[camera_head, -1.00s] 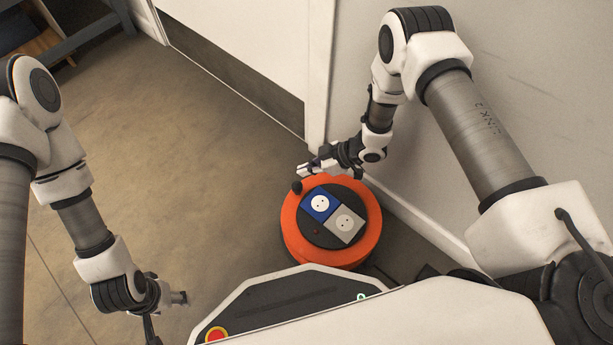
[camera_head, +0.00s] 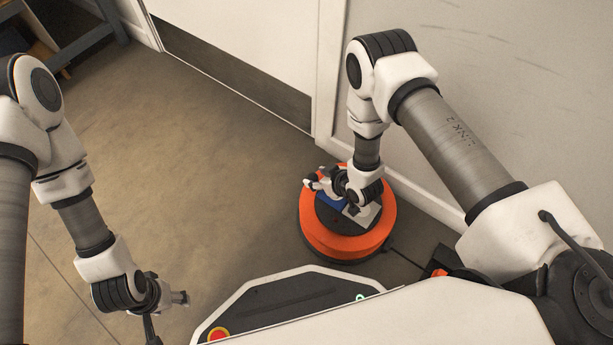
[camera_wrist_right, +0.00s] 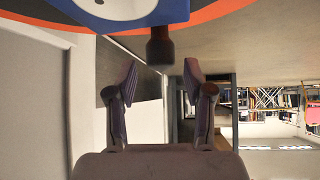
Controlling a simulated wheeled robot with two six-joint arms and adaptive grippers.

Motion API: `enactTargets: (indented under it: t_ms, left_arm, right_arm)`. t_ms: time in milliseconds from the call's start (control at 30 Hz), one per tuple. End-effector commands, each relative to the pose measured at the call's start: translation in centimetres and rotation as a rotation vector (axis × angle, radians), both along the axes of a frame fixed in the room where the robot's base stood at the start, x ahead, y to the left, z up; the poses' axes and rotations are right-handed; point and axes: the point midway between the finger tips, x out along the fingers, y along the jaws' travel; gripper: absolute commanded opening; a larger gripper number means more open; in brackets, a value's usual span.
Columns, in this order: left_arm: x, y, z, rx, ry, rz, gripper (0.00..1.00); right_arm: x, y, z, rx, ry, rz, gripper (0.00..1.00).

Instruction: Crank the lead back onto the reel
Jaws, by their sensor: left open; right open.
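The orange cable reel (camera_head: 345,245) stands on the floor near the wall. My left gripper (camera_head: 169,311) is open and empty over the floor, away from the reel. A dark lead (camera_head: 407,258) shows right of the reel.
The wall (camera_head: 460,70) and its skirting run close along the reel's right side. A pale door (camera_head: 235,45) is behind. A blue-grey shelf unit (camera_head: 75,40) stands at the far left. The floor (camera_head: 200,150) left of the reel is clear.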

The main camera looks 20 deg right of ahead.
Motion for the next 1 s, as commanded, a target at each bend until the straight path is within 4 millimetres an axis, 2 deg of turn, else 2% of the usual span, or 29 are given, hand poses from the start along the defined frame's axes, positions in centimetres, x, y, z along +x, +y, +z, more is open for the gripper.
enactTargets:
  t_ms: [33,200,533,567,600,700,1000]
  left_arm:
    - [0.0,0.0,-1.3,0.000,0.001,0.001,0.60]
    - [0.0,0.0,-2.9,0.000,0.000,0.002,0.60]
    - [0.0,0.0,-3.0,0.000,-0.001,0.003,0.60]
    - [0.0,0.0,-3.0,0.000,-0.001,0.003,0.60]
    - [0.0,0.0,-3.0,0.000,-0.001,0.003,0.60]
    - [0.0,0.0,-3.0,0.000,-0.001,0.003,0.60]
    - [0.0,0.0,-2.9,0.000,-0.001,0.003,0.60]
  right_arm:
    - [0.7,0.4,-1.5,0.001,-0.002,0.001,0.52]
    - [2.6,1.4,-3.5,0.001,-0.002,0.001,0.52]
    - [3.4,1.7,-3.8,0.001,0.000,0.001,0.52]
    - [3.4,1.7,-3.8,0.001,0.000,0.001,0.48]
    - [3.4,1.7,-3.8,0.001,0.000,0.001,0.34]
    - [3.4,1.7,-3.8,0.001,0.000,0.001,0.00]
    - [3.2,1.5,-3.7,0.001,0.000,0.001,0.00]
